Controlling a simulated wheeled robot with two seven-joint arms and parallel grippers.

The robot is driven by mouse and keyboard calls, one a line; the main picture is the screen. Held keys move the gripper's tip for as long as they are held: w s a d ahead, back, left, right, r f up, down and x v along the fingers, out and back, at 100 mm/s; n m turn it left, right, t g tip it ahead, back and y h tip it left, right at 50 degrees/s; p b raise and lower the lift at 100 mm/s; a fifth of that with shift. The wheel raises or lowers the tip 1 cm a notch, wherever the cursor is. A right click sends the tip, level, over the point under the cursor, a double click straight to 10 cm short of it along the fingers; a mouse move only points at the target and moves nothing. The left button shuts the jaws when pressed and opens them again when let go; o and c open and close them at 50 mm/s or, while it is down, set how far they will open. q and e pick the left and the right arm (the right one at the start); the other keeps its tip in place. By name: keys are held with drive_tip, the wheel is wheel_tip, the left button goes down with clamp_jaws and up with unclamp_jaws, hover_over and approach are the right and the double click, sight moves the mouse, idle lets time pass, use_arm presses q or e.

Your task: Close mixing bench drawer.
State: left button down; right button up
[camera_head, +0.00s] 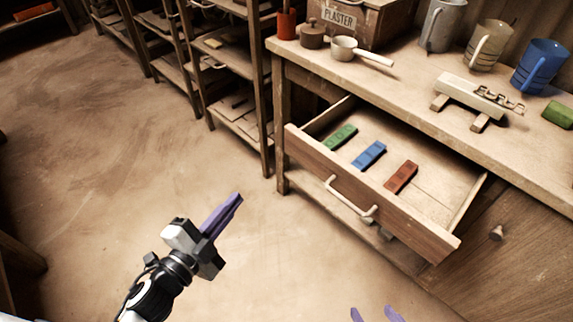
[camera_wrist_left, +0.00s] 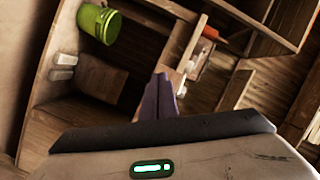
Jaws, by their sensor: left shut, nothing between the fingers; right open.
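The mixing bench drawer (camera_head: 371,192) is pulled out from under the bench top in the head view. It holds a green block (camera_head: 341,137), a blue block (camera_head: 369,155) and a red block (camera_head: 401,177). Its pale bar handle (camera_head: 350,201) is on the front panel. My left gripper (camera_head: 238,198) is shut and empty, to the left of the drawer front and apart from it. Its purple fingers also show together in the left wrist view (camera_wrist_left: 160,95). My right gripper (camera_head: 376,315) shows only as two parted purple fingertips at the bottom edge, below the drawer; it is open.
Wooden shelves (camera_head: 235,90) stand left of the bench. The floor before the drawer is clear. A green bucket (camera_wrist_left: 98,22) shows in the wrist view.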

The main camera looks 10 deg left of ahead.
use_arm(q)
wheel_tip(320, 180, up, 2)
drive_tip(key=w+d+r+m+h, duration=0.1)
drive_tip(key=d+m+h, duration=0.25)
drive_tip(key=m, duration=0.35)
drive_tip(key=m+g+h, duration=0.2)
drive_tip(key=m, duration=0.1)
approach(304, 155)
drive_tip(key=x, duration=0.6)
drive_tip(key=shift+w+d, duration=0.15)
drive_tip(key=shift+d, duration=0.05)
